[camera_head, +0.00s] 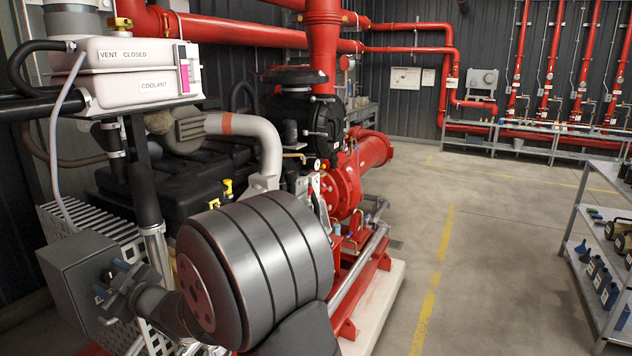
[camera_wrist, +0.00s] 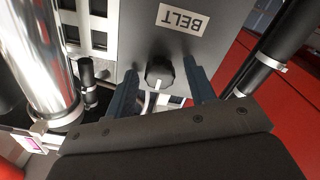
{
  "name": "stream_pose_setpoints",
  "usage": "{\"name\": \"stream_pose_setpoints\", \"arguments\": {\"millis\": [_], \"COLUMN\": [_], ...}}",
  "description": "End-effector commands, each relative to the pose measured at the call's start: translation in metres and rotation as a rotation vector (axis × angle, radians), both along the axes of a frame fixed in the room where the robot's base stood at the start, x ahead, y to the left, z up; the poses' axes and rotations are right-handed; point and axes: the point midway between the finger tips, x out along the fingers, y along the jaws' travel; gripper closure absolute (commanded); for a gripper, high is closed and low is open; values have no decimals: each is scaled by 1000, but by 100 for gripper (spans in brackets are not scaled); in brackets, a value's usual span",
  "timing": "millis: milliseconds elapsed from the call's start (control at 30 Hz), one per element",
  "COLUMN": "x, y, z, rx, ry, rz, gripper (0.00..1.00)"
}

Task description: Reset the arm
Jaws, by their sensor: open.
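My gripper (camera_head: 113,284) is at the lower left of the head view, in front of a grey control box (camera_head: 68,262). Its two blue-grey fingers are apart in the wrist view (camera_wrist: 162,80). A black rotary knob (camera_wrist: 159,74) with a white pointer mark is on the box face (camera_wrist: 135,20), between and just beyond the fingertips in the picture. I cannot tell whether either finger touches it. A label reading BELT (camera_wrist: 184,19) shows upside down above the knob in the wrist view. Nothing is held between the fingers.
A white coolant tank (camera_head: 140,75) is above the box, with a black pipe (camera_head: 143,185) below it. A perforated guard (camera_head: 60,225) stands behind the box. A chrome cylinder (camera_wrist: 45,60) is close on the left in the wrist view. Open floor (camera_head: 490,260) lies right of the pump.

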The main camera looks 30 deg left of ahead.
Motion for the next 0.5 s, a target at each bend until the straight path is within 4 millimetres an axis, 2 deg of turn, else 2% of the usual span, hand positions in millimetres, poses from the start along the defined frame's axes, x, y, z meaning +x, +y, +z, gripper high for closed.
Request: {"name": "stream_pose_setpoints", "arguments": {"millis": [233,500], "x": [0,0], "y": [0,0], "z": [0,0], "rx": [0,0], "ry": [-150,-205], "rz": [0,0], "gripper": [50,50]}}
